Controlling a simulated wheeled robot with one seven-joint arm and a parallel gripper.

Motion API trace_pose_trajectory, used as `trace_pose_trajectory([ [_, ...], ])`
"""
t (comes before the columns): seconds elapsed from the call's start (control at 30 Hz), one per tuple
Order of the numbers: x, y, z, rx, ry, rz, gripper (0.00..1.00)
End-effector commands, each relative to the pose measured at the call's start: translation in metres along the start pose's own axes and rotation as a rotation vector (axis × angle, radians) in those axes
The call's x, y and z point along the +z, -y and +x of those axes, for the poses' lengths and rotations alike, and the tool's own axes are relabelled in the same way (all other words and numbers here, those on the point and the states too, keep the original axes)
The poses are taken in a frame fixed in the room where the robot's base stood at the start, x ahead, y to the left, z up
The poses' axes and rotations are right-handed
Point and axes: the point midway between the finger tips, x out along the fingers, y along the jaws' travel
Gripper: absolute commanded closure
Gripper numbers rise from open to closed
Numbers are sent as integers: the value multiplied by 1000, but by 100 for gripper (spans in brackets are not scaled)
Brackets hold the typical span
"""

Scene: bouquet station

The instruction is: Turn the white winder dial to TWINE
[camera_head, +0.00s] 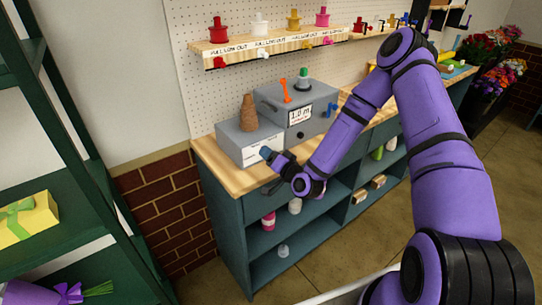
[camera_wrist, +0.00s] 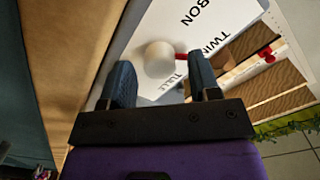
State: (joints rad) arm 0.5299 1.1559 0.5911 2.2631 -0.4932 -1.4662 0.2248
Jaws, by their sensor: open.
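The white winder dial (camera_wrist: 160,58) is a round knob on a white label plate (camera_wrist: 222,22) in the wrist view. A small red pointer (camera_wrist: 181,57) sticks out toward the right finger, near the TWINE and TULLE lettering; its exact setting is unclear. Lettering ending in "BON" is farther up. My gripper (camera_wrist: 160,80) is open, with one blue finger on each side of the dial; contact cannot be told. In the head view my gripper (camera_head: 266,153) is at the front of the grey winder box (camera_head: 230,145), hiding the dial.
A brown twine cone (camera_head: 249,113) stands on the winder. A larger grey machine (camera_head: 268,103) with an orange lever and a green knob stands right beside it on the wooden counter (camera_head: 210,155). A spool shelf (camera_head: 240,45) hangs above.

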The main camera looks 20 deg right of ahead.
Motion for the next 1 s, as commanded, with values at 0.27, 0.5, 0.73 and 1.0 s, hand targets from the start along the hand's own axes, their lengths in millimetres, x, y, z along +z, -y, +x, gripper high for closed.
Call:
trace_pose_trajectory([
  [0.27,0,-1,-23,2,1,0,44],
  [0.5,0,-1,-69,2,2,1,44],
  [0.73,0,-1,-100,2,1,1,44],
  [1.0,0,0,-108,0,0,0,44],
])
